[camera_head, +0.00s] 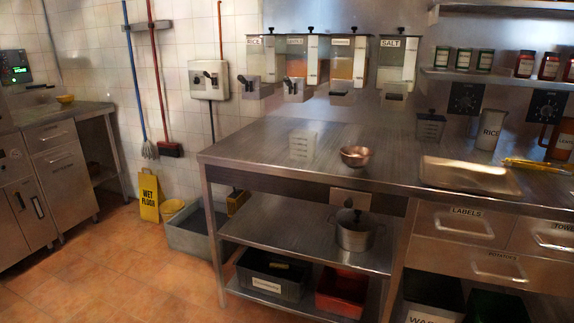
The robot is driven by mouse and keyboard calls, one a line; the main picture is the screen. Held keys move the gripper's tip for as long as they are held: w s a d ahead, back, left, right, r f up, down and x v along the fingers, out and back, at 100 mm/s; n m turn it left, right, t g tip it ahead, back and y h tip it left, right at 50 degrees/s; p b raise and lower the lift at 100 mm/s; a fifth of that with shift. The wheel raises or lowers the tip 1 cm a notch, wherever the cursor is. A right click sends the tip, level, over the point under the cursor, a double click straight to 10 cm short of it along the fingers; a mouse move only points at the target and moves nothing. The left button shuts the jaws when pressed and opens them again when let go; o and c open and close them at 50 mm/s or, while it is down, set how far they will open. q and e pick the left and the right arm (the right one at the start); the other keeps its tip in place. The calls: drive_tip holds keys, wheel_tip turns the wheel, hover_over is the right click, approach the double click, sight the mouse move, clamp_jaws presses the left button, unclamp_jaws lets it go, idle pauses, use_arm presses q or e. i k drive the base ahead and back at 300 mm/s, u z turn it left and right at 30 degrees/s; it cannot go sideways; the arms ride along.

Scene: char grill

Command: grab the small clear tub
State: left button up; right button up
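A small clear tub (303,146), whitish and see-through with faint markings on its side, stands upright on the steel counter (250,150), left of a copper-coloured bowl (355,156). A darker see-through container with a dark lid (430,127) stands further back on the right. Neither of my grippers is in view, and nothing touches the tub.
Wall dispensers (398,62) hang above the counter's back. A pot (355,231) stands on the shelf below. The counter's left part is clear.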

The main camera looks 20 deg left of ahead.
sight(303, 142)
drive_tip(key=u, duration=1.35)
drive_tip(key=i, duration=1.3)
drive_tip(key=z, duration=0.7)
drive_tip(key=i, duration=0.65)
drive_tip(key=z, duration=0.65)
